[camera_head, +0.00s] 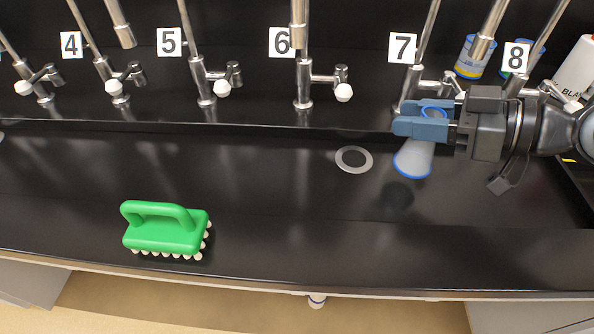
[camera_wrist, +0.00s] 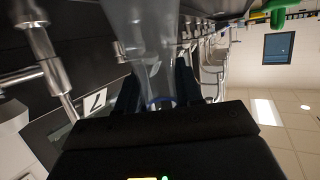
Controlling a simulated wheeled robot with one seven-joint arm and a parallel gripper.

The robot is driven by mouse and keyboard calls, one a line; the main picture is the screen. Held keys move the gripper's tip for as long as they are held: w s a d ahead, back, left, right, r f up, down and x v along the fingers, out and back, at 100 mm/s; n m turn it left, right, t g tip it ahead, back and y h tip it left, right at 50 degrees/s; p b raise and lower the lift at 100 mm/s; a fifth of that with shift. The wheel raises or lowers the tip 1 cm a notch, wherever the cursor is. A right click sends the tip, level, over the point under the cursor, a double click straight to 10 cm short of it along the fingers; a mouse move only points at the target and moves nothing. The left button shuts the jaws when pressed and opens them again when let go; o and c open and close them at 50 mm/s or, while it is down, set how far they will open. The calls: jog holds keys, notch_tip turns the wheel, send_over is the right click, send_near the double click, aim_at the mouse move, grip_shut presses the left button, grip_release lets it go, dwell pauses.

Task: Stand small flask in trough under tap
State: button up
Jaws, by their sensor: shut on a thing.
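The small flask (camera_head: 414,160) is clear, cone-shaped, with a blue rim at its neck and a blue edge at its base. My gripper (camera_head: 421,122) is shut on its neck and holds it upright or nearly so, above the black trough (camera_head: 270,190). A shadow lies on the trough floor below it, so it looks raised. In the wrist view the flask (camera_wrist: 145,45) shows as a see-through shape between the fingers. The tap numbered 7 (camera_head: 412,85) stands just behind the flask and gripper. The task does not name which tap.
Other taps stand along the back, including tap 6 (camera_head: 304,85) and tap 5 (camera_head: 203,85). A green brush (camera_head: 165,230) lies in the trough at left. A drain (camera_head: 354,159) is left of the flask. Containers (camera_head: 470,62) stand behind at right. The trough's middle is clear.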

jog(key=shift+s+a+f+n+g, duration=0.15)
jog(key=shift+s+a+n+g, duration=0.15)
jog(key=shift+a, duration=0.1)
jog(key=shift+w+a+f+p, duration=0.1)
jog(key=shift+a+f+p, duration=0.55)
jog(key=shift+a, duration=2.3)
jog(key=shift+w+a+f+p, duration=0.15)
jog(key=shift+a+f+p, duration=0.45)
jog(key=shift+a, duration=2.35)
jog(key=shift+w+a+f+p, duration=0.1)
jog(key=shift+a+f+p, duration=0.55)
jog(key=shift+a, duration=2.3)
jog(key=o, duration=1)
jog(key=shift+d+r, duration=0.15)
jog(key=b+v, duration=0.1)
jog(key=v, duration=1)
jog(key=shift+s+d+b, duration=0.2)
jog(key=shift+d+b, duration=0.15)
jog(key=shift+d, duration=0.05)
